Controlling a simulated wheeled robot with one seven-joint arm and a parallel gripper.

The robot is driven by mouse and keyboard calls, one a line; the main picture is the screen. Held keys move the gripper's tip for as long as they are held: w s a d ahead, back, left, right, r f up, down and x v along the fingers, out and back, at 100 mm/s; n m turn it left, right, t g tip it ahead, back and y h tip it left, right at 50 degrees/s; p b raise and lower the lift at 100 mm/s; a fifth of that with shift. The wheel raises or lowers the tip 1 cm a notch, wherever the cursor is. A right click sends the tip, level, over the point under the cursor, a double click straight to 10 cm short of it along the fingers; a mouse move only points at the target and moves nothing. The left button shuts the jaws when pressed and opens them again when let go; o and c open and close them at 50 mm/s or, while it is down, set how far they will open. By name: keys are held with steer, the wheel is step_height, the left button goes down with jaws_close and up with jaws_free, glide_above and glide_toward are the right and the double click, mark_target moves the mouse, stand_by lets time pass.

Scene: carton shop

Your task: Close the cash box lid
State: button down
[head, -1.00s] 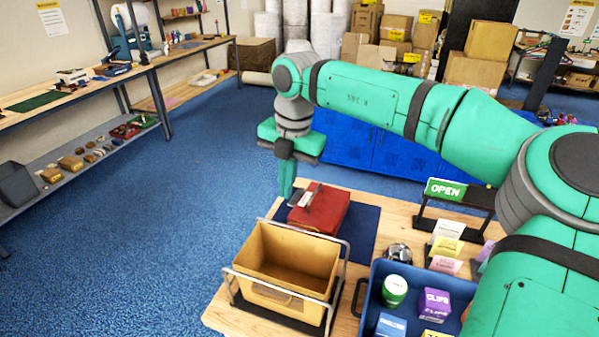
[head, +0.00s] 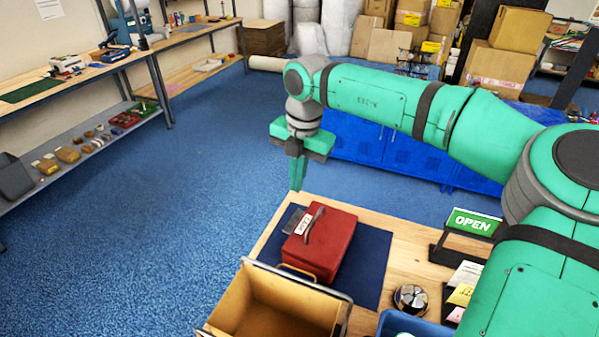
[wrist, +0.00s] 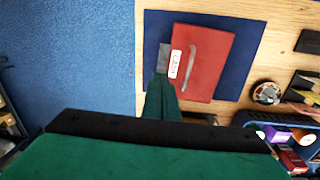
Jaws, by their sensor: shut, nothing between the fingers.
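The red cash box (head: 318,245) sits on a dark blue mat (head: 366,262) on the wooden table. Its red lid lies down over the box and looks shut, with the dark handle and white label on top; a small gap cannot be ruled out. A grey flat piece (head: 294,220) shows at its left side. The box also shows in the wrist view (wrist: 205,70). My gripper (head: 297,188) is shut and empty, pointing down above the table's far left edge, just beyond the box in the head view. In the wrist view, its fingers (wrist: 163,88) show left of the lid.
A tan bin (head: 268,310) with a metal frame stands in front of the box. A round metal item (head: 410,297), a blue tray (head: 400,322) and an OPEN sign (head: 472,223) are to the right. Blue floor is clear on the left.

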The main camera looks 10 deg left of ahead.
glide_above(291, 219)
steer(key=f, duration=0.9)
steer(key=shift+d+f, duration=0.25)
steer(key=shift+d, duration=0.1)
steer(key=shift+a+f, duration=0.15)
steer(key=shift+f, duration=0.4)
steer(key=shift+a+f, duration=0.15)
steer(key=shift+f, duration=0.35)
step_height(291, 219, up, 14)
